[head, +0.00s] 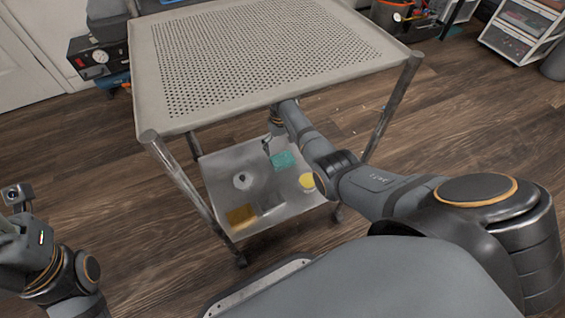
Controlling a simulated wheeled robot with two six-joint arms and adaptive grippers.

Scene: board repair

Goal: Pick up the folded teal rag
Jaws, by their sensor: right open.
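The folded teal rag (283,160) lies on the metal lower shelf of a cart, towards its back right. My right arm reaches under the cart's top from the right. My right gripper (267,148) is open and points down just left of the rag. It is small and partly shadowed here, so I cannot tell whether a finger touches the rag. My left arm is at the left edge, away from the cart; its wrist shows, but its fingers are out of the picture.
The perforated cart top (143,75) overhangs the lower shelf (222,180), with legs at the corners. Wooden floor (470,120) is open to the right.

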